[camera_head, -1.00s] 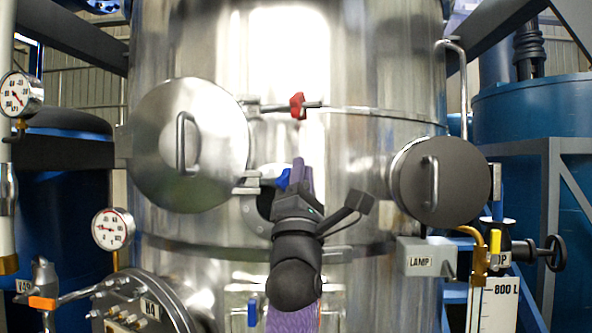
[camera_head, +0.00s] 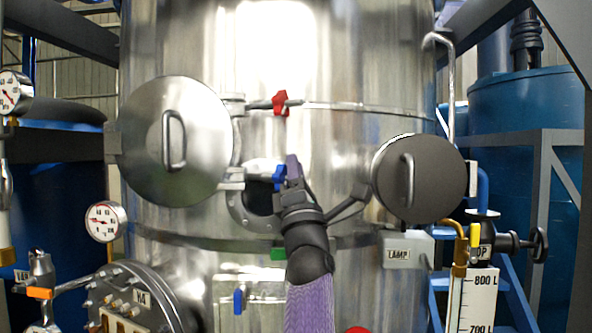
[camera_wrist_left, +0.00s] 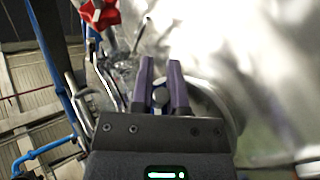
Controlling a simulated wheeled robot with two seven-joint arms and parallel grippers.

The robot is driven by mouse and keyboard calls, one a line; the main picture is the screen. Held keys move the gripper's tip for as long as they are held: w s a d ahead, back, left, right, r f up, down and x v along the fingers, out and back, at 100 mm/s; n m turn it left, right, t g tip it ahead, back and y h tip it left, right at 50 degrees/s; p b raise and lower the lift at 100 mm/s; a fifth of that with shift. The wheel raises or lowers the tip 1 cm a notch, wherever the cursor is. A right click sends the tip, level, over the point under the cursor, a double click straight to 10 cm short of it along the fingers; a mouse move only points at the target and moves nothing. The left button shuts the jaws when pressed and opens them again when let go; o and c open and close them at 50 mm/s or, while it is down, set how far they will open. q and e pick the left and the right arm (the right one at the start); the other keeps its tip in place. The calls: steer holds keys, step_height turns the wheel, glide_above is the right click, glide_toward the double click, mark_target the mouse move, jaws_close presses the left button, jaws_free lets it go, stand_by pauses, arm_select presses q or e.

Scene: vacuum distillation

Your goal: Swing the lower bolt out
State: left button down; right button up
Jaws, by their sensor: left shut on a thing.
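The lower bolt has a blue knob (camera_head: 279,176) and sits at the lower clamp beside the round steel hatch cover (camera_head: 177,140) in the head view. My left gripper (camera_head: 292,166) reaches up to it from below, its purple fingers at the knob's right side. In the left wrist view the fingers (camera_wrist_left: 161,70) are shut on the bolt, whose bluish-grey end (camera_wrist_left: 160,97) shows between them. The upper bolt with a red knob (camera_head: 280,102) lies level above it. It also shows at the top left of the left wrist view (camera_wrist_left: 100,12). My right gripper is out of view.
The open dark port (camera_head: 259,200) is behind the lower bolt. A dark round cover (camera_head: 420,178) and a LAMP box (camera_head: 407,249) stand to the right. A gauge (camera_head: 105,222) and a bolted flange (camera_head: 130,298) are at lower left.

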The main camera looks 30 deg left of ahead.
arm_select(q)
steer(key=c, duration=0.6)
jaws_free()
steer(key=shift+a, duration=0.1)
steer(key=b+v, duration=0.7)
steer(key=v, duration=0.3)
